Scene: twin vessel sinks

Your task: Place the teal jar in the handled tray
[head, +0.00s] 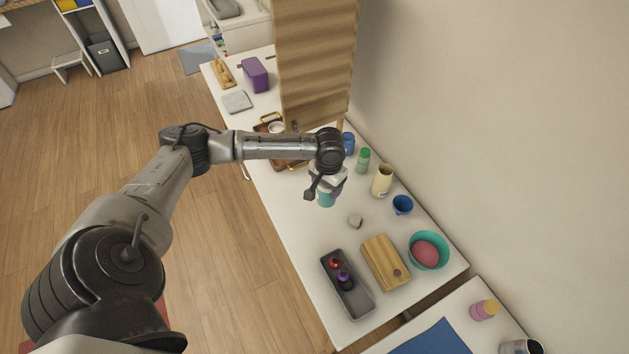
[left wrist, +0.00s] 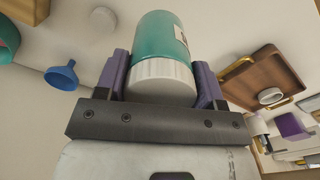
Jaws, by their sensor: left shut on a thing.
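The teal jar (head: 326,199) hangs in my left gripper (head: 327,187) above the counter, in front of the wooden divider. In the left wrist view the teal jar (left wrist: 158,38) has a white ribbed lid (left wrist: 160,80), and the two purple fingers of my left gripper (left wrist: 158,85) are shut on it from both sides. The handled tray (left wrist: 262,75) is brown wood with gold handles, to the right of the jar in the left wrist view. In the head view the tray (head: 268,120) is largely hidden behind my left arm. My right gripper is not in view.
A small white round item (left wrist: 270,96) is in or at the tray. A tall wooden panel (head: 315,65) stands beside it. A green bottle (head: 363,160), cream jar (head: 381,180), blue cup (head: 402,204), cutting board (head: 385,262) and dark tray (head: 352,298) stand around the counter.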

